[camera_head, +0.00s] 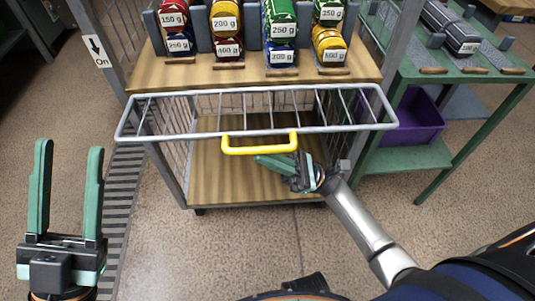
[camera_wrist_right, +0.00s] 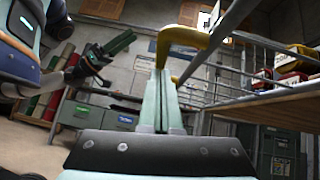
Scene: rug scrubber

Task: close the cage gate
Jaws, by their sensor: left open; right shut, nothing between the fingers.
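The cage gate (camera_head: 348,129) is a grey wire frame at the front of the cart, just below its upper shelf. It appears to stick out toward me, nearly flat. A yellow handle (camera_head: 258,150) is on its near bar; the handle also shows in the right wrist view (camera_wrist_right: 184,38). My right gripper (camera_head: 262,161) is shut and empty, its fingers just below the handle. In the right wrist view the shut fingers (camera_wrist_right: 157,98) point up toward the handle; whether they touch it I cannot tell. My left gripper (camera_head: 68,195) is open and empty, at the lower left.
Several coloured weight bags (camera_head: 281,30) stand on the cart's wooden upper shelf (camera_head: 160,78). The lower shelf (camera_head: 230,184) looks empty. A green table (camera_head: 450,75) with a purple bin (camera_head: 418,125) beneath stands at right. The floor between my grippers is clear.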

